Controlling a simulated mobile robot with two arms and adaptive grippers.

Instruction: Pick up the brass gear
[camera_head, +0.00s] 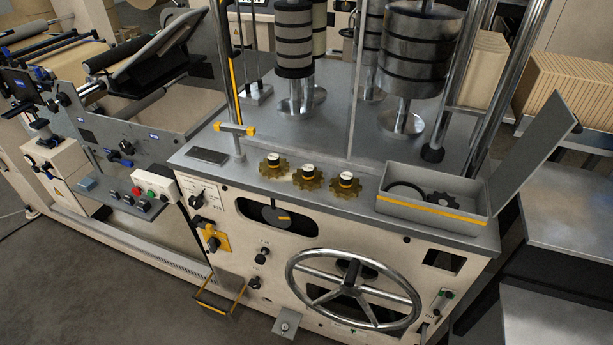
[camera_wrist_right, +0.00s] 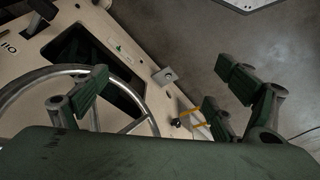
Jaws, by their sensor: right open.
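Three brass gears stand in a row along the front of the grey machine top in the head view: a left one (camera_head: 272,171), a middle one (camera_head: 307,182) and a right one (camera_head: 345,189). No gripper shows in the head view, so none is near the gears there. My right gripper (camera_wrist_right: 160,92) shows in the right wrist view with its dark green fingers spread wide and nothing between them. Below it are the machine front and floor. The gears are not visible in that view. My left gripper is out of view.
A grey bin (camera_head: 432,212) with dark gears stands right of the brass gears.

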